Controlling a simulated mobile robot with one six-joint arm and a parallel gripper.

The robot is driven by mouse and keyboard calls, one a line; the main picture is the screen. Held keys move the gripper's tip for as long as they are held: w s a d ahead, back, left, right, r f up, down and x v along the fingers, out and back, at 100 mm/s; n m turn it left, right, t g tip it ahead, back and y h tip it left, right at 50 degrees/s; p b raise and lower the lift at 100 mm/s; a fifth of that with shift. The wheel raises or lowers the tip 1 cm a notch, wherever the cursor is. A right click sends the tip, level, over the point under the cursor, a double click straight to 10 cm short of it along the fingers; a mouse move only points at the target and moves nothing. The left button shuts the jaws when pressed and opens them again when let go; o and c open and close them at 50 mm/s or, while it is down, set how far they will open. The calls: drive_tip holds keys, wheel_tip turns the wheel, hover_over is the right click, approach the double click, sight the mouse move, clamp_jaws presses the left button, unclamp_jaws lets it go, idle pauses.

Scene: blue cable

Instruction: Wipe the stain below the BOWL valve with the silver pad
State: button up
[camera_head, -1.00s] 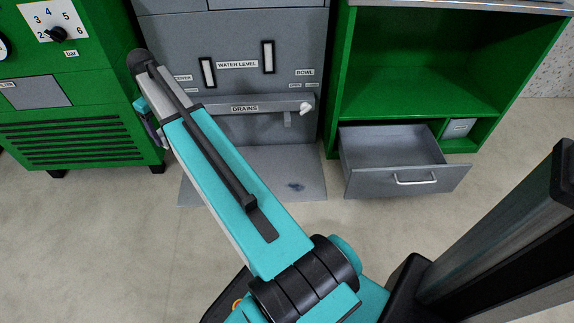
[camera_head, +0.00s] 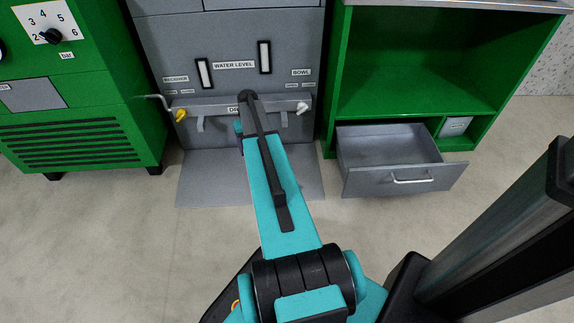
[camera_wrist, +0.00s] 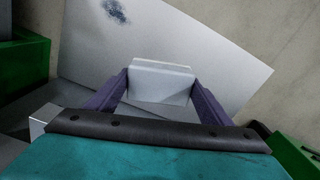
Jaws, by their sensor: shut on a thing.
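My gripper (camera_wrist: 160,78) has two purple fingers shut on the pale silver pad (camera_wrist: 160,88) in the wrist view. The dark stain (camera_wrist: 115,11) lies on the grey floor plate (camera_wrist: 225,60) near the top left of the wrist view, apart from the pad. In the head view, the white valve (camera_head: 302,108) under the BOWL label (camera_head: 301,72) is at the right end of the DRAINS ledge. My arm covers the gripper, the pad and the stain there.
A yellow valve (camera_head: 180,115) sits at the left end of the ledge (camera_head: 215,105). An open grey drawer (camera_head: 405,180) juts out from the green cabinet (camera_head: 420,90) at right. A green machine (camera_head: 75,110) stands at left. The plate's left part is bare.

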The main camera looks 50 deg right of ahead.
drive_tip(key=s+d+f+m, duration=0.3)
drive_tip(key=s+d+f, duration=0.5)
drive_tip(key=s+f, duration=0.3)
drive_tip(key=shift+s+f, duration=0.3)
drive_tip(key=shift+f, duration=0.1)
drive_tip(key=shift+d+f, duration=0.1)
